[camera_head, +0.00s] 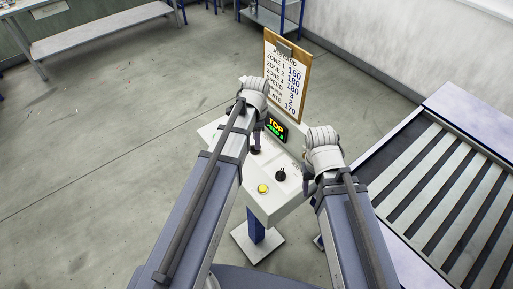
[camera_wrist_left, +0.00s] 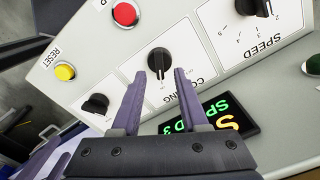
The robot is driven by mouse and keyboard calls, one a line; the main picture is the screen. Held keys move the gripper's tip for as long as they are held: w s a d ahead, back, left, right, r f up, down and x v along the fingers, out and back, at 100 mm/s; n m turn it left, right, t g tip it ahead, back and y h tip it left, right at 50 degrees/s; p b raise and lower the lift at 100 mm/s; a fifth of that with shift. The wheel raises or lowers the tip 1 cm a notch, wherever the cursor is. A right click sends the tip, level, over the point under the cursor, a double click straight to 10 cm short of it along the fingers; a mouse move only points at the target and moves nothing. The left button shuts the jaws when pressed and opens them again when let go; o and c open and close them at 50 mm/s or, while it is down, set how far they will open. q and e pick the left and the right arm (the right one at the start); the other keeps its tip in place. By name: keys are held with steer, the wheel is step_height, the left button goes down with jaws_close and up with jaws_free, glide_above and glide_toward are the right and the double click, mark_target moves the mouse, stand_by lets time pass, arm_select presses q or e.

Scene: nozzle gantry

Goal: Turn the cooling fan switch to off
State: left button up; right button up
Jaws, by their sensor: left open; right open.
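The cooling switch (camera_wrist_left: 160,61) is a black rotary knob on a white plate in the left wrist view. Its label is partly covered by my gripper and reads "COO…NG". My left gripper (camera_wrist_left: 158,76) is open, with one purple-grey finger on each side of the knob. I cannot tell whether the fingers touch it. In the head view my left gripper (camera_head: 255,148) points down at the console (camera_head: 268,205), and the cooling knob is hard to make out there. My right gripper (camera_head: 309,186) is open beside the console's right edge, apart from the cooling knob.
The left wrist view shows a speed dial (camera_wrist_left: 252,6), red button (camera_wrist_left: 125,14), yellow reset button (camera_wrist_left: 64,72), another black knob (camera_wrist_left: 96,104) and lit display (camera_wrist_left: 210,118). A job card (camera_head: 287,78) stands behind the console. A slatted conveyor (camera_head: 440,185) lies to the right.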

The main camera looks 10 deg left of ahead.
arm_select(q)
step_height(320, 180, down, 2)
steer(key=shift+f+b, duration=0.15)
steer(key=shift+b, duration=0.5)
jaws_close()
